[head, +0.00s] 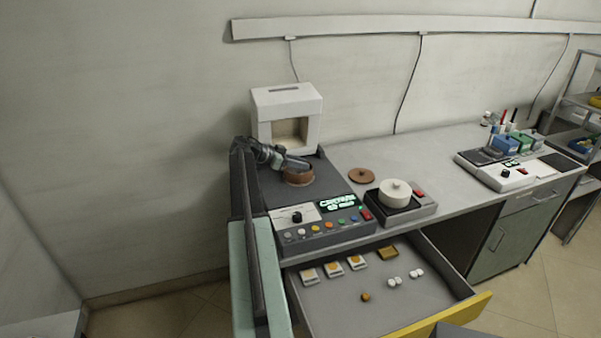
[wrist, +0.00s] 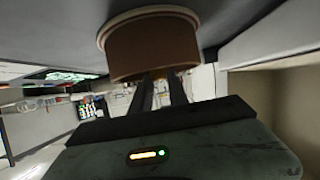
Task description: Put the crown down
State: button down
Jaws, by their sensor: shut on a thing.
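My gripper (head: 297,163) is at a round brown pot (head: 299,178) on the dark deck of the grey console. In the wrist view the two dark fingers (wrist: 161,86) reach toward the brown pot (wrist: 152,48), their tips close to its edge. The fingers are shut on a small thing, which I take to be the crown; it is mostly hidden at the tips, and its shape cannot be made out. Whether it touches the pot cannot be told.
A white box with an opening (head: 287,105) stands behind the pot. A brown disc (head: 361,176) and a white lidded pot (head: 395,193) are to the right. Below, an open drawer (head: 335,306) holds small tiles and pieces. The bench between the pots and the far-right device is clear.

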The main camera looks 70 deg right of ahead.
jog(key=shift+f, duration=0.85)
jog(key=shift+r, duration=0.25)
jog(key=c, duration=1.5)
grip_release()
jog(key=shift+c, duration=0.2)
jog(key=shift+r, duration=0.1)
jog(key=p+v, duration=0.5)
jog(key=v, duration=0.7)
